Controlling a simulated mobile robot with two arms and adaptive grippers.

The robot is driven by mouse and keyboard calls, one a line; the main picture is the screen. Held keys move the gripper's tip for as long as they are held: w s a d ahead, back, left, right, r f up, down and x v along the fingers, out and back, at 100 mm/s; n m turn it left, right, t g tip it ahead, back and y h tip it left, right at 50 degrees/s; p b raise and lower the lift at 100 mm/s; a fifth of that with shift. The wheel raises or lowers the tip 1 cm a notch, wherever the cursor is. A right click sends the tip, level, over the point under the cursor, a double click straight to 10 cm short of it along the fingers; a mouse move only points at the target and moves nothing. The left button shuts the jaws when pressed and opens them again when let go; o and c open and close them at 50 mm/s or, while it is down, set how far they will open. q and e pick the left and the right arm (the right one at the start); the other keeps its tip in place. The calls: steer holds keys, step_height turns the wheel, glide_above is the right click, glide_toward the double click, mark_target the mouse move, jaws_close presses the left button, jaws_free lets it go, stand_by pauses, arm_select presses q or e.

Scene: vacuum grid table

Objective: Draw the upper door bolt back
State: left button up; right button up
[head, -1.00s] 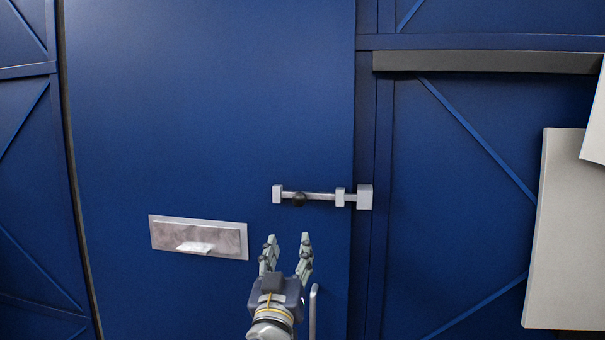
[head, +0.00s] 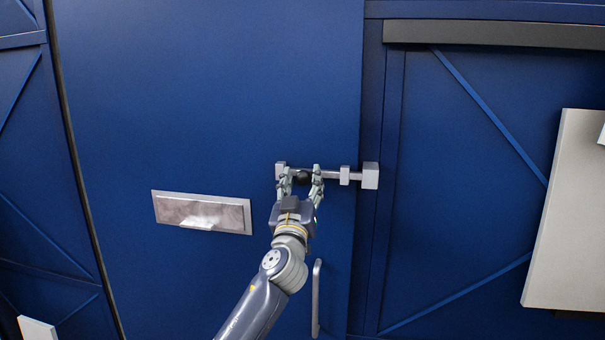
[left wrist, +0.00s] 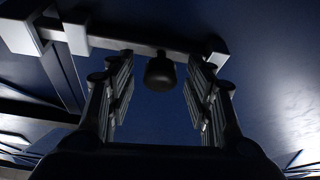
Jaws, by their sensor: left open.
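The upper door bolt (head: 329,174) is a grey bar lying across the right side of the blue door (head: 210,100). Its right end reaches the pale block (head: 370,176) on the door frame. A round black knob (head: 303,177) sticks out near the bar's left end. My left gripper (head: 302,172) is open, with one finger on each side of the knob. In the left wrist view the knob (left wrist: 160,73) hangs between the open fingers (left wrist: 160,92), with visible gaps on both sides. My right gripper is not in view.
A vertical door handle (head: 316,298) stands below the bolt, just right of my left arm. A pale metal letter plate (head: 202,212) is on the door to the left. A pale panel (head: 575,215) stands at the far right.

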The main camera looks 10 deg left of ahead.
arm_select(q)
steer(key=shift+w+r, duration=0.2)
steer(key=shift+w, duration=0.05)
steer(key=shift+w+f, duration=0.1)
steer(key=shift+w, duration=0.2)
steer(key=shift+s, duration=0.15)
jaws_close()
steer(key=a, duration=0.4)
steer(key=shift+a, duration=0.25)
steer(key=shift+c, duration=0.2)
jaws_free()
steer(key=shift+o, duration=0.2)
steer(key=shift+a, duration=0.25)
